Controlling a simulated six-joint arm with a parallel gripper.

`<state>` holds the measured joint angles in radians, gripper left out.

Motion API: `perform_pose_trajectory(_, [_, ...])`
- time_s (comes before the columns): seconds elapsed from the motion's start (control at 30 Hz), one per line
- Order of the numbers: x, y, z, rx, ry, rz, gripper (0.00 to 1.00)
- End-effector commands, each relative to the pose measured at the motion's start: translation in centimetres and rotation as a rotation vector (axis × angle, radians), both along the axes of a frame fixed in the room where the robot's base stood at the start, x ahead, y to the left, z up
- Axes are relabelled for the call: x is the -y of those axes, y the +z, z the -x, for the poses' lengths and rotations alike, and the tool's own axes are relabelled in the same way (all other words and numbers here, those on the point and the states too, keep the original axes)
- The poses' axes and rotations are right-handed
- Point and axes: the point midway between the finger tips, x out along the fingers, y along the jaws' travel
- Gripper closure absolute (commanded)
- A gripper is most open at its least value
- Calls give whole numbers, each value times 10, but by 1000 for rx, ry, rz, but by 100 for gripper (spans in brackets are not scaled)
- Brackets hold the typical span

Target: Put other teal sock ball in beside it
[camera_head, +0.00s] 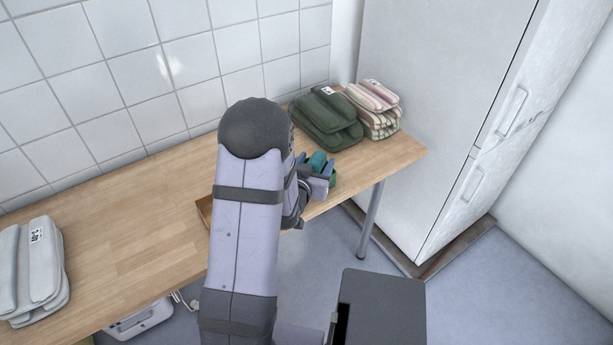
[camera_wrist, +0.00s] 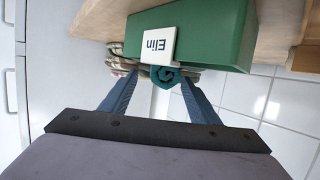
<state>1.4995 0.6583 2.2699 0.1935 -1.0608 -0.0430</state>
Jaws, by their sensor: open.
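A teal rolled sock ball (camera_wrist: 166,77) shows in the wrist view, between and just beyond the fingertips of my gripper (camera_wrist: 160,80). The blue fingers are spread, with a gap on each side of the ball. A green box (camera_wrist: 212,38) with a white card reading "Elin" (camera_wrist: 159,45) shows right behind the ball; its inside is not visible. In the head view my gripper (camera_head: 314,166) is near the table's right front edge, with teal (camera_head: 318,160) between its fingers. My arm hides much around it. I see no second teal sock ball.
Dark green folded towels (camera_head: 325,121) and striped folded towels (camera_head: 376,110) sit close behind my gripper on the wooden table (camera_head: 125,225). A wooden edge (camera_head: 204,212) shows beside my arm. Grey towels (camera_head: 34,270) lie at left. A white fridge (camera_head: 430,100) stands at right.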

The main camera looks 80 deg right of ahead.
Motion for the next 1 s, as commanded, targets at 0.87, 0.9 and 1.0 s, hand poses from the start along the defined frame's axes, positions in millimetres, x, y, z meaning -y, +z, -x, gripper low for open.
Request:
perform_pose_trajectory(0.87, [-76,29,-8,0,-3,-5,44])
perform_pose_trajectory(0.9, [-77,30,-8,0,-3,-5,44])
perform_pose_trajectory(1.0, [-80,31,-9,-1,-4,-6,44])
